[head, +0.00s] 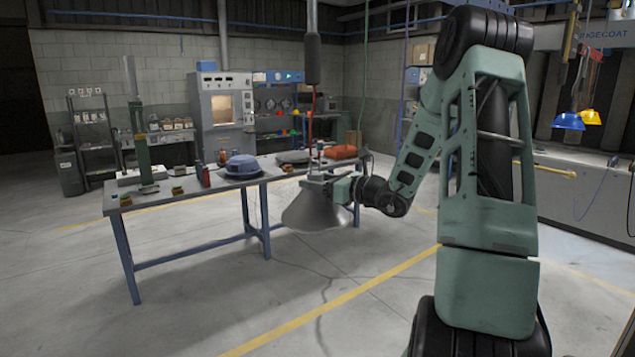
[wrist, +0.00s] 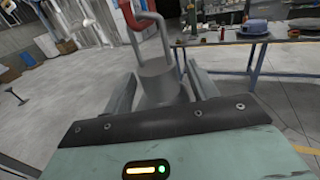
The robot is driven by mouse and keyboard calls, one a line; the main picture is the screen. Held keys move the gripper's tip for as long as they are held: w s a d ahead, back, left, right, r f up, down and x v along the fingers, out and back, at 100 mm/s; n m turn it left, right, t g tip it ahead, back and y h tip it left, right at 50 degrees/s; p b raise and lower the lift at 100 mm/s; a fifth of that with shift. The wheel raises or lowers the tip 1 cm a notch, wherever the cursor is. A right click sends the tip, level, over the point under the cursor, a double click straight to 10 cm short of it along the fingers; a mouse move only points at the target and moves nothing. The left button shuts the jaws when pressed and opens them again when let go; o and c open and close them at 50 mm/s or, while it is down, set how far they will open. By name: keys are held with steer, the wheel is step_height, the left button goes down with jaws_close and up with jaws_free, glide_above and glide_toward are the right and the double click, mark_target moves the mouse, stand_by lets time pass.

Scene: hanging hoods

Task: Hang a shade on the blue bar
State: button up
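A grey cone-shaped shade (head: 316,208) hangs wide end down at my gripper (head: 322,178), in front of the workbench in the head view. In the wrist view its grey neck (wrist: 158,80) sits between the two fingers of my gripper (wrist: 160,88), which are shut on it. A metal hook (wrist: 150,22) with a red part rises from the neck and runs to the top of the picture. A blue shade (head: 568,121) and a yellow shade (head: 591,117) hang at the far right in the head view. I cannot make out a blue bar for certain.
A long workbench (head: 190,192) with blue legs carries a blue bowl-like piece (head: 244,166), an orange piece (head: 340,151) and small items. A dark column (head: 312,45) hangs above it. A pale counter (head: 575,185) stands at the right. The floor in front is clear.

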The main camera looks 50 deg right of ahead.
steer(key=shift+s, duration=0.15)
steer(key=shift+s+d, duration=0.15)
steer(key=shift+s, duration=0.15)
steer(key=s+d+b, duration=0.2)
steer(key=s+b, duration=0.2)
steer(key=s, duration=1.2)
steer(key=shift+s+d+b, duration=0.15)
steer(key=shift+d+b, duration=0.15)
steer(key=shift+b, duration=0.05)
